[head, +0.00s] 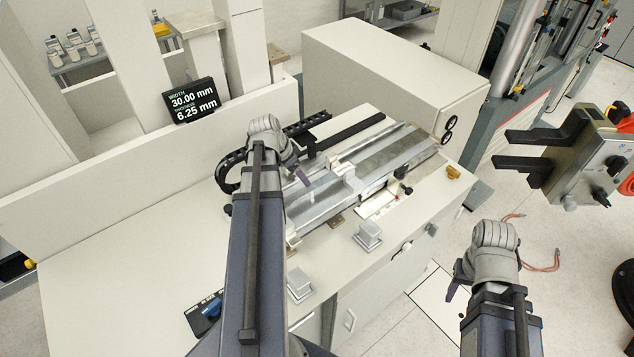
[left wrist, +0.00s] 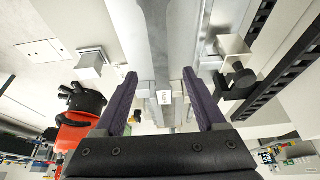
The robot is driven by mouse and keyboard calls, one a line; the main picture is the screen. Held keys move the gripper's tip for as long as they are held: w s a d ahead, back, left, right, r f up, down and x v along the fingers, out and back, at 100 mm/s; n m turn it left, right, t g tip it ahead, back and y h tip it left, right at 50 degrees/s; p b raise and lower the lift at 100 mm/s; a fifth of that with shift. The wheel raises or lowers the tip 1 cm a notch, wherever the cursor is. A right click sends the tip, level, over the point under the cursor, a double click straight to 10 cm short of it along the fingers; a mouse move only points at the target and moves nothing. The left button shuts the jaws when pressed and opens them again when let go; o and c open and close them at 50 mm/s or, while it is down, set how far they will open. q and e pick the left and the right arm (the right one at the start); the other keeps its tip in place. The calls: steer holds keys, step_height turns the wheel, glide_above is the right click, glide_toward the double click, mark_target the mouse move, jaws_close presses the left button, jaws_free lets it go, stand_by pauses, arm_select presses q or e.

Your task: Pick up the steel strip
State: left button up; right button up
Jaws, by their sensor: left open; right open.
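The steel strip appears to be the long grey bar (head: 398,152) lying along the measuring bench (head: 345,205); I cannot fully tell it from the metal rails beside it. In the left wrist view the grey bar (left wrist: 157,45) runs lengthwise, with its near end in line with the gap between my fingers. My left gripper (head: 302,178) is over the near part of the bench; its purple fingers are open in the left wrist view (left wrist: 163,104), apparently empty. Contact with the bar cannot be told. My right gripper (head: 458,279) is open and empty, off the table's right side.
A display (head: 192,101) reads width 30.00 mm and thickness 6.25 mm. Small metal blocks (head: 368,236) stand on the table (head: 130,270) in front of the bench. A large beige box (head: 390,75) stands behind. Black-jawed equipment (head: 580,160) juts in at right.

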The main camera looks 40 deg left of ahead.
mark_target(311, 187)
arm_select(q)
steer(key=shift+s+f, duration=0.15)
steer(key=shift+f+b, duration=0.4)
steer(key=shift+b, duration=0.25)
steer(key=shift+w+d+f+b, duration=0.15)
steer(key=shift+w+f+b, duration=0.45)
steer(key=shift+f, duration=0.2)
steer(key=b+x, duration=0.4)
steer(key=shift+w+d+f+b, duration=0.15)
steer(key=shift+w+f+b, duration=0.15)
steer(key=shift+w, duration=0.15)
steer(key=shift+r, duration=0.1)
jaws_close()
